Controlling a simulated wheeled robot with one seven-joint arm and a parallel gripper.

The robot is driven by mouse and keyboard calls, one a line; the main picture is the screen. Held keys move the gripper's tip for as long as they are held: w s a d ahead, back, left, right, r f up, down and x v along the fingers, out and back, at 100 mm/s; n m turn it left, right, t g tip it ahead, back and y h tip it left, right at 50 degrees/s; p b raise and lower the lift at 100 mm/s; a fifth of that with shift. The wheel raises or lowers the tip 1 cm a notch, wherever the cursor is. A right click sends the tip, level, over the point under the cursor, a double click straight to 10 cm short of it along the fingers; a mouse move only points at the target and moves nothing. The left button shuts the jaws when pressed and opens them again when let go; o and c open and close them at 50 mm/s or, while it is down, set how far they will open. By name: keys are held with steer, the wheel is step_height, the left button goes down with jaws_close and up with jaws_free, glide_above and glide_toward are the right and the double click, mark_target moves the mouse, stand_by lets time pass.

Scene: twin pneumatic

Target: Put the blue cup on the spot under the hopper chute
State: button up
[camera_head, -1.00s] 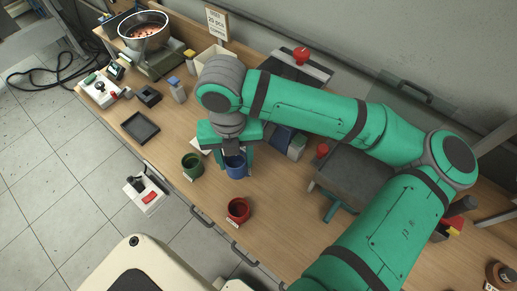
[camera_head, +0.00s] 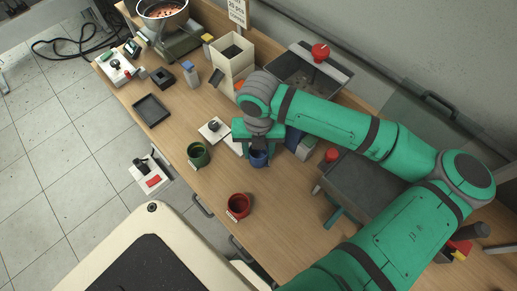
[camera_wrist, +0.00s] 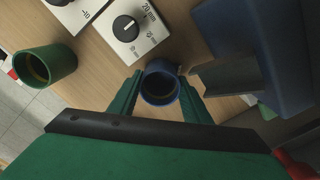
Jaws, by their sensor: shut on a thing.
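The blue cup (camera_head: 259,160) is upright between the fingers of my gripper (camera_head: 258,151), in the middle of the bench. In the wrist view the blue cup (camera_wrist: 160,84) shows from above, empty inside, with a green finger on each side. My gripper (camera_wrist: 160,98) is shut on it. I cannot tell whether its base touches the bench. A grey angled plate (camera_wrist: 224,75), possibly the chute, sticks out from a blue body (camera_wrist: 260,45) just right of the cup. The spot under the chute cannot be made out.
A green cup (camera_head: 198,155) stands left of the blue cup and a red cup (camera_head: 238,206) nearer the front edge. A white dial box (camera_wrist: 135,30) lies just behind the blue cup. Bench between red cup and tray is clear.

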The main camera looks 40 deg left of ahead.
steer(key=shift+d+f, duration=0.15)
steer(key=shift+d, duration=0.05)
steer(key=o, duration=1.1)
steer(key=shift+w, duration=0.1)
step_height(320, 180, up, 12)
steer(key=shift+r, duration=0.2)
